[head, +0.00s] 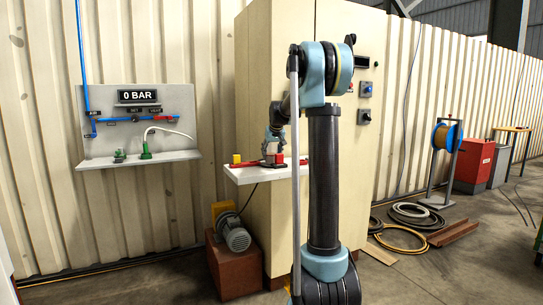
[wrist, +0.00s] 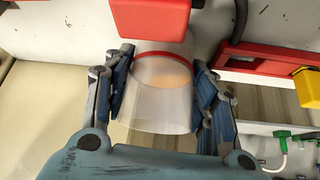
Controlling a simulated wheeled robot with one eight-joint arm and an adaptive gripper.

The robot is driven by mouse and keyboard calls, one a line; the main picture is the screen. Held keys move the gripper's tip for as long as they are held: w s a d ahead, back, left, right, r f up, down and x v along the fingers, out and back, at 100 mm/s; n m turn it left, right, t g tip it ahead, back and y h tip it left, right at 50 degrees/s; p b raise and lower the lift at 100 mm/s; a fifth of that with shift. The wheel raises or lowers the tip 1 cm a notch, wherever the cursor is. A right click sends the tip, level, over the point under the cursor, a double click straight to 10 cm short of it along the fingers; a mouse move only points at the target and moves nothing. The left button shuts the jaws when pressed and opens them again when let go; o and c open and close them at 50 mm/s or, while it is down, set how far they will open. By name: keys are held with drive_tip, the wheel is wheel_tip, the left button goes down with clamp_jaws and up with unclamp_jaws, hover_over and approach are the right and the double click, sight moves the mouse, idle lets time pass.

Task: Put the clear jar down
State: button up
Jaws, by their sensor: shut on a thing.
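My gripper (wrist: 160,98) is shut on the clear jar (wrist: 152,112), one blue-padded finger on each side of it in the wrist view. The jar is see-through, with a red band (wrist: 160,58) at its far end and an orange patch showing through it. In the head view my gripper (head: 273,152) is at the white shelf (head: 262,176) on the cream cabinet. The jar is too small to make out there. I cannot tell whether it touches the shelf.
A red block (wrist: 150,14) is just beyond the jar. A red part (wrist: 265,66) and a yellow block (wrist: 309,88) lie to its right in the wrist view. Another shelf (head: 140,160) with green fittings is on the left wall. A motor (head: 233,236) stands below the cabinet shelf.

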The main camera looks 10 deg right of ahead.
drive_tip(key=o, duration=1.3)
